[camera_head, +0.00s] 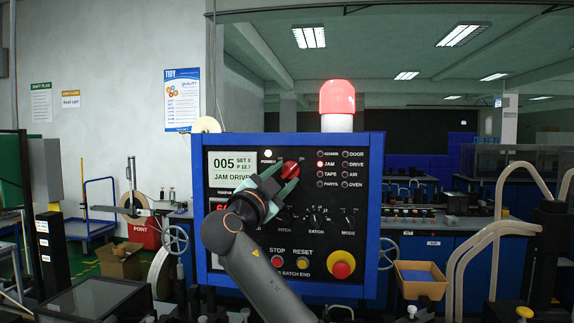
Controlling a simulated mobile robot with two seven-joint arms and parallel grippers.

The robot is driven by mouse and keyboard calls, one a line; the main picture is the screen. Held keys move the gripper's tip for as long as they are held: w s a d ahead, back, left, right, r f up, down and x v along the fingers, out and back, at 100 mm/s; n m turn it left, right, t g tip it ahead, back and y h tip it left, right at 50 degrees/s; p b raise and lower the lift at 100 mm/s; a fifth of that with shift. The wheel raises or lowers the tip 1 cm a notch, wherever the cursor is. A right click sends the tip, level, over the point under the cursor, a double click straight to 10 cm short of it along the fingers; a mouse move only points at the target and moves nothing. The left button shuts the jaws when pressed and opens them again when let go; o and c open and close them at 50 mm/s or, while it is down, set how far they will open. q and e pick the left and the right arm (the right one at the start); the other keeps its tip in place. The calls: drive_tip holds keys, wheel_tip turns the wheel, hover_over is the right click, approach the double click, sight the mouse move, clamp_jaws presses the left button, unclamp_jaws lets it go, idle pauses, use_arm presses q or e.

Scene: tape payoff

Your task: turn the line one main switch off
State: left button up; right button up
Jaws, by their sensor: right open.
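The red rotary main switch (291,169) sits at the upper middle of a blue-framed control panel (375,200), right of a white lamp marked POWER (268,154). My right gripper (281,178) is open in front of the panel. Its pale green fingertips reach up to the red switch, one at its left and one below it. I cannot tell whether they touch it. The gripper hides part of the switch's label and some of the dials. My left gripper is out of view.
A screen (232,163) reads JAM DRIVE, and a red beacon (337,97) stands on top. STOP (277,262) and RESET (301,262) buttons and a red emergency button (341,266) line the lower panel. A handwheel (174,240) is at left, a cardboard box (420,285) at right.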

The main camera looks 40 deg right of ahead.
sight(290, 170)
drive_tip(key=shift+x, duration=1.05)
clamp_jaws()
